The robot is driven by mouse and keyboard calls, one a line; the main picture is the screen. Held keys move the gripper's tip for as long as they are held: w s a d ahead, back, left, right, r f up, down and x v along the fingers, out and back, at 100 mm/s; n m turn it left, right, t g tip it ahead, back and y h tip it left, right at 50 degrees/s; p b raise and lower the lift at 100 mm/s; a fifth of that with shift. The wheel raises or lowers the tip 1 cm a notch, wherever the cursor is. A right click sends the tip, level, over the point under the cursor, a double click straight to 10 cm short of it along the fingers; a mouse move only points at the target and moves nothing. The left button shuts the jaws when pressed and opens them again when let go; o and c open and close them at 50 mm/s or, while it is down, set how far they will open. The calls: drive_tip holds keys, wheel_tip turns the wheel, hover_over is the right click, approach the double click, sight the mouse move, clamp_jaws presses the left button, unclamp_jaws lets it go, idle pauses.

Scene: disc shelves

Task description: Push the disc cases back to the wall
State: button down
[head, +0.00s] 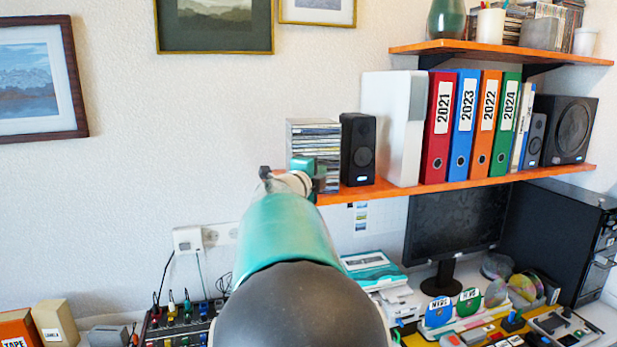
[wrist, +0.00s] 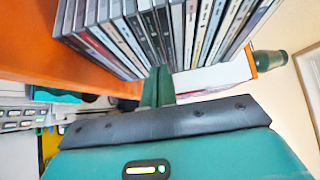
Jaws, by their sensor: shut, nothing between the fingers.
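A stack of disc cases (head: 314,139) stands at the left end of the orange lower shelf (head: 470,184), beside a black speaker. In the wrist view the disc cases (wrist: 165,30) fill the top, seen by their spines in a row, and the orange shelf (wrist: 50,55) runs along the left. My gripper (head: 303,168) is in front of the stack's lower part and hides some of it. In the wrist view its teal fingers (wrist: 158,88) are together, with their tips at the spines. I cannot tell whether they touch.
A black speaker (head: 358,149) stands close to the right of the stack, then a white box (head: 393,128) and several binders (head: 478,125). An upper shelf (head: 500,50) is above. A cluttered desk with a monitor (head: 455,235) is below.

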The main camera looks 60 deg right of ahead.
idle(0.3)
drive_tip(key=w+d, duration=0.8)
drive_tip(key=w, duration=0.1)
drive_tip(key=shift+w+d, duration=0.25)
drive_tip(key=shift+d, duration=0.1)
drive_tip(key=shift+w, duration=0.15)
